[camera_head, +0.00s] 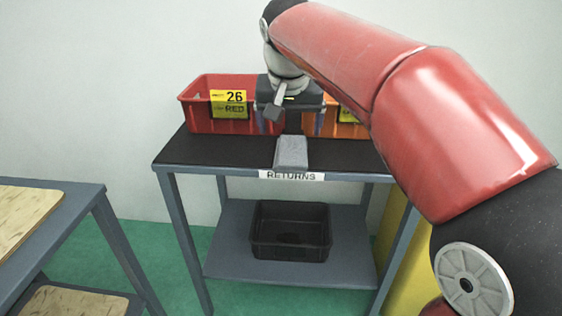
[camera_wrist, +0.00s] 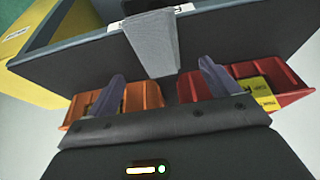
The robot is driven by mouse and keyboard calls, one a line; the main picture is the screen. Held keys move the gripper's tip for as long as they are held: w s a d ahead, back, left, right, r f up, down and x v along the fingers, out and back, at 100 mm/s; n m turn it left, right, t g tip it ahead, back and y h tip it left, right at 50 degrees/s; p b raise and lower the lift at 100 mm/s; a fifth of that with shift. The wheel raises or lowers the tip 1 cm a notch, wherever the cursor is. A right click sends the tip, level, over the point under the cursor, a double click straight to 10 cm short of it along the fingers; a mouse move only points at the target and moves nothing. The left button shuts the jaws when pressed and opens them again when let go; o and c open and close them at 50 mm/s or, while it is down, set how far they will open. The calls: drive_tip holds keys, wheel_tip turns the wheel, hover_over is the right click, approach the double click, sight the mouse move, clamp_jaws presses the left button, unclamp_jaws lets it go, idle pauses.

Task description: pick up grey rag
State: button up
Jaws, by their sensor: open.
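The grey rag (camera_head: 291,152) lies on the black top of the returns table (camera_head: 345,153), at its front edge above the "RETURNS" label. In the wrist view the rag (camera_wrist: 153,42) shows at the upper middle, beyond the fingers and roughly in line with the gap between them. My gripper (camera_head: 290,124) is above the table, behind the rag in the head view. Its two fingers (camera_wrist: 162,85) stand wide apart with nothing between them. The rag is apart from the fingers.
A red crate (camera_head: 196,108) marked 26 and an orange crate (camera_head: 318,124), partly hidden by my arm, stand at the table's back. A black bin (camera_head: 291,253) sits on the lower shelf. Another table (camera_head: 75,197) is at left. The tabletop left of the rag is clear.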

sight(292, 148)
drive_tip(key=x, duration=0.5)
drive_tip(key=b+x, duration=0.1)
drive_tip(key=x, duration=0.1)
drive_tip(key=shift+w+d+f, duration=0.25)
drive_tip(key=shift+w+d, duration=0.05)
drive_tip(key=c, duration=1.2)
drive_tip(key=shift+o, duration=0.2)
drive_tip(key=shift+r, duration=0.1)
wheel_tip(292, 148, up, 20)
drive_tip(key=p, duration=0.6)
